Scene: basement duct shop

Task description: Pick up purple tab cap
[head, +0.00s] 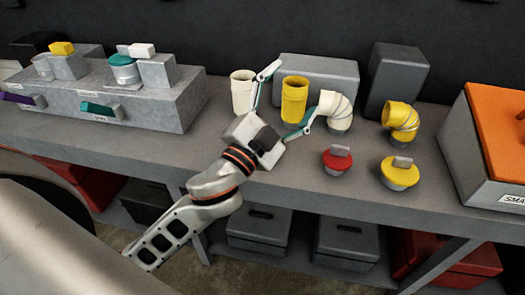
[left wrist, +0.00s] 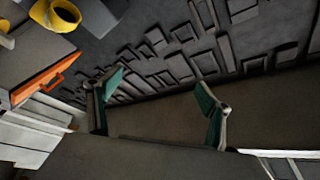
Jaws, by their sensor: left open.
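I see no cap that is clearly the purple tab cap. A purple strip (head: 17,98) shows at the far left, on the front of the grey stepped block; I cannot tell whether it is a cap's tab. A red cap (head: 337,162) and a yellow cap (head: 400,174), each with a grey tab, stand on the bench right of my left gripper. My left gripper (head: 290,95) is open and empty above the bench, its fingers spread around the line of sight to the yellow cylinder. Its teal-padded fingers also show apart in the left wrist view (left wrist: 155,82). My right gripper is not in view.
A cream cylinder (head: 242,92), yellow cylinder (head: 294,104), cream elbow (head: 335,106) and yellow elbow (head: 402,117) stand along the bench. The grey stepped block (head: 170,100) is left, with a teal strip (head: 98,110). An orange-topped box (head: 480,165) is right.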

